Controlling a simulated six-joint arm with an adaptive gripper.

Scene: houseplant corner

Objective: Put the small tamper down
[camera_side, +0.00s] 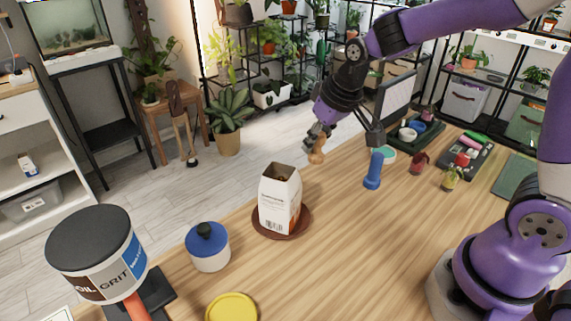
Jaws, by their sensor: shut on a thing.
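My gripper (317,138) is in the upper middle of the side view, at the table's far edge. It is shut on the small tamper (317,157), a short tan, wood-coloured piece that hangs below the fingers. The upper part of the tamper is hidden by the fingers. It shows against the pale floor beyond the wooden table (330,255), and I cannot tell its exact height over the tabletop.
An open carton (280,200) stands on a brown saucer (309,221) left of my gripper. A blue upright object (374,171) stands to the right. A blue lidded pot (208,247), a yellow lid (231,308) and a large tub (97,255) are nearer. The table's middle is clear.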

